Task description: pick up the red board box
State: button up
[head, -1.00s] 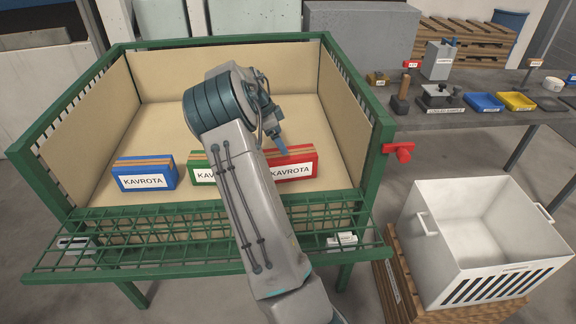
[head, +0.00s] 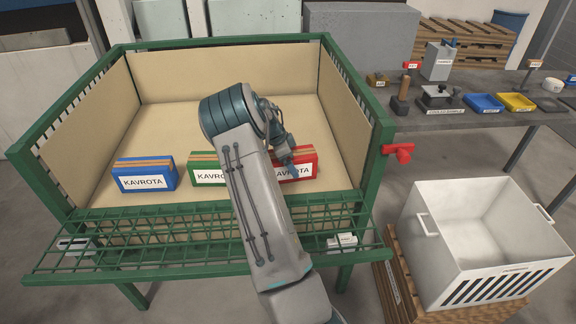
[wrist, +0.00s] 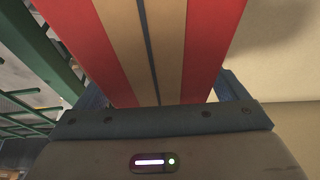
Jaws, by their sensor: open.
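The red board box (head: 303,164) stands upright in the green-framed bin, at the right of the row of boxes. Its white label is partly hidden by my arm in the head view. In the wrist view the red board box (wrist: 92,45) fills the middle, with red sides and tan boards running lengthwise. My gripper (wrist: 160,100) is open, with a finger at either side of the box. Its fingertips are hidden beside the box, so contact cannot be told. In the head view my gripper (head: 292,168) is at the box, mostly hidden by my arm.
A blue box (head: 143,175) and a green box (head: 203,168) stand to the left in the same bin (head: 383,130). A green mesh flap (head: 150,235) lies at the bin's front. A white crate (head: 430,240) stands on a pallet at right. The bin's back floor is clear.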

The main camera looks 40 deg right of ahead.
jog(key=c, duration=1.7)
jog(key=shift+o, duration=0.2)
jog(key=shift+r, duration=0.1)
jog(key=shift+r, duration=0.15)
